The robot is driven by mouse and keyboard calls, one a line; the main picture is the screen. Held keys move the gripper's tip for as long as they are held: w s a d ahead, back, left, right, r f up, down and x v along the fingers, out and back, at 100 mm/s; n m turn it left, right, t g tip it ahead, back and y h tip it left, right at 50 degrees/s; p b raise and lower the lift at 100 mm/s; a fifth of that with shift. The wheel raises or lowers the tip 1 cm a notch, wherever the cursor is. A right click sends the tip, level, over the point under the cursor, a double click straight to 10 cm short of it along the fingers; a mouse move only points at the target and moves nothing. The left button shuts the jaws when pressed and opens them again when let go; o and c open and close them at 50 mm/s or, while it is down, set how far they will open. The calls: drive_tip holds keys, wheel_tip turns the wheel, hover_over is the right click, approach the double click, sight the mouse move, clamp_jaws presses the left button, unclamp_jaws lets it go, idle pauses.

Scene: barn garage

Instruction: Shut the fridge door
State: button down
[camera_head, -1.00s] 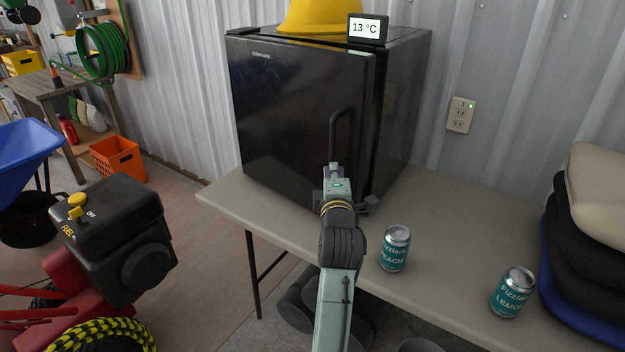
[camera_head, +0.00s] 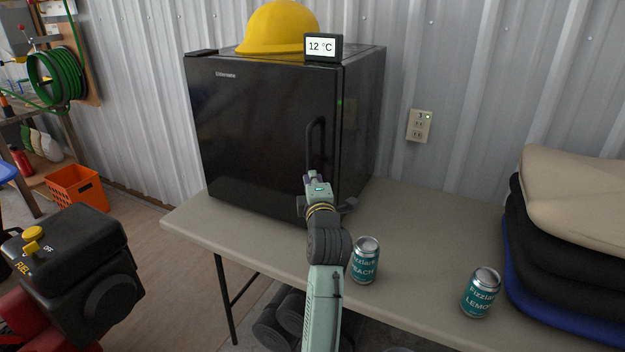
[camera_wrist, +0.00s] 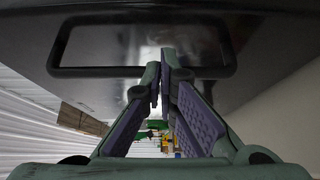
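The black fridge (camera_head: 364,125) stands on the table, its door (camera_head: 245,135) facing me. The door looks flush or nearly flush with the body; any thin gap at its right edge is hard to make out. Its dark upright handle (camera_head: 314,145) is near that right edge. My gripper (camera_head: 312,177) is at the handle's lower end, close to the door. In the wrist view, the handle (camera_wrist: 90,72) spans the top behind the fingers. The fingertips (camera_wrist: 161,68) come together with nothing visible between them. Whether they touch the door or handle is unclear.
A yellow hard hat (camera_head: 278,28) and a thermometer reading 12 °C (camera_head: 323,47) sit on the fridge. Two cans, peach (camera_head: 365,262) and lemon (camera_head: 480,294), stand on the table (camera_head: 410,215) right of my arm. Stacked cushions (camera_head: 575,240) are at far right.

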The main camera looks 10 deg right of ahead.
drive_tip(key=shift+d+r, duration=0.2)
drive_tip(key=shift+r, duration=0.1)
